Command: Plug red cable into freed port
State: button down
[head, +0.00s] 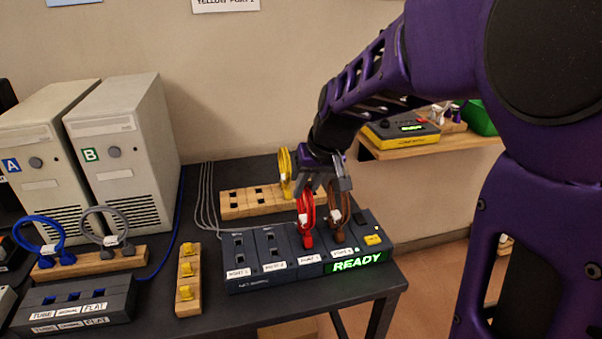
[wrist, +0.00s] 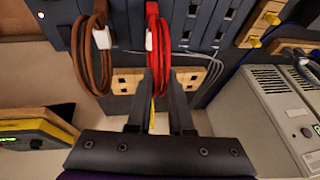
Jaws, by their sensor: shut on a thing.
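The red cable (head: 306,214) is a coiled loop with a white tag, upright at the third column of the dark port box (head: 262,283). I cannot tell whether its plug is fully seated. My gripper (wrist: 158,78) is shut on the red cable, which also shows between the fingers in the wrist view (wrist: 152,32). The brown cable (head: 337,212) stands in the column to the right, close beside my gripper. The two left columns of the box show dark, empty openings. The yellow cable (head: 285,170) stands in the wooden holder (head: 236,209) behind.
A green READY display (head: 357,262) is lit on the box front. A wooden strip with yellow plugs (head: 187,281) lies left of the box. Blue (head: 40,236) and grey (head: 103,229) cables and two computer towers (head: 124,130) stand farther left. A shelf (head: 432,144) is behind right.

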dwell(0.4)
jog(key=shift+c, duration=0.5)
grip_release()
dwell(0.4)
jog(key=p+v, duration=0.4)
jog(key=v, duration=0.3)
dwell(0.6)
jog(key=shift+d+r, duration=0.1)
jog(key=shift+r, duration=0.1)
